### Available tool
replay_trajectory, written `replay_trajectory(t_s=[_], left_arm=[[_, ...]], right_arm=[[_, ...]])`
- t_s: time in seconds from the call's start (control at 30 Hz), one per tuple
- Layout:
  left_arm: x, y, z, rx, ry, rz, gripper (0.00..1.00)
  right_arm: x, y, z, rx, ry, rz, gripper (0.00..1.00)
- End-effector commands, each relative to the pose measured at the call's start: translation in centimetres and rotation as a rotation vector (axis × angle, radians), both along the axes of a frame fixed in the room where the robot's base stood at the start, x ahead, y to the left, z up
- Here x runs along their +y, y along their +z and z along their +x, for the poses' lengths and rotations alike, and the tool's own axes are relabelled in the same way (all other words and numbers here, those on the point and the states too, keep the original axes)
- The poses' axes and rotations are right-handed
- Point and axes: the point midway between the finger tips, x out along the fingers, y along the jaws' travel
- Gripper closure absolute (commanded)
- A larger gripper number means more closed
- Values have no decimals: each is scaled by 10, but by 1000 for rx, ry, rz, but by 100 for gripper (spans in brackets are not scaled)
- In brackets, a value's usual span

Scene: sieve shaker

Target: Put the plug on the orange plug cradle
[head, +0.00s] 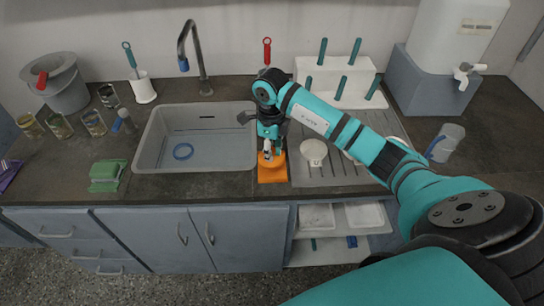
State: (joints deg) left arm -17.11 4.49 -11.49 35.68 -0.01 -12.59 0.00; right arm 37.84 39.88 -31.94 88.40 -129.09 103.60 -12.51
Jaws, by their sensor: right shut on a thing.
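The orange plug cradle (272,176) sits on the counter at the front, between the sink and the ridged drainboard. My right gripper (268,143) points down right over the back part of the cradle. It is shut on a small pale thing, which I take to be the plug (267,148). The plug shows only partly between the fingers. It is at or just above the cradle; I cannot tell whether they touch. My left gripper is not in view.
A white round item (314,152) lies on the drainboard (330,174) to the right. A white peg rack (338,92) with teal pegs stands behind. A green item (107,174) lies left of the sink.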

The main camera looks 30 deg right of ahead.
Motion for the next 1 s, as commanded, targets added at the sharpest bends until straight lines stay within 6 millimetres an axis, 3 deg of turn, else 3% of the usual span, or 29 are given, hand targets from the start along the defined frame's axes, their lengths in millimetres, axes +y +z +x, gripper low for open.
replay_trajectory(t_s=[0.23, 0.6, 0.63, 0.8, 1.0], left_arm=[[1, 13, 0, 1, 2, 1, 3], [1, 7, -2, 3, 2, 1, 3], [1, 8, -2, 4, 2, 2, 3], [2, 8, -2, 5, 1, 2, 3], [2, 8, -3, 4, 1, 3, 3]], right_arm=[[-2, -33, -1, 3, -1, 1, 100], [-3, -40, 0, -1, 0, -1, 100], [-3, -39, 0, -1, 0, -1, 79], [-3, -38, 0, -1, 0, -1, 59], [-3, -38, 0, 0, 0, 0, 59]])
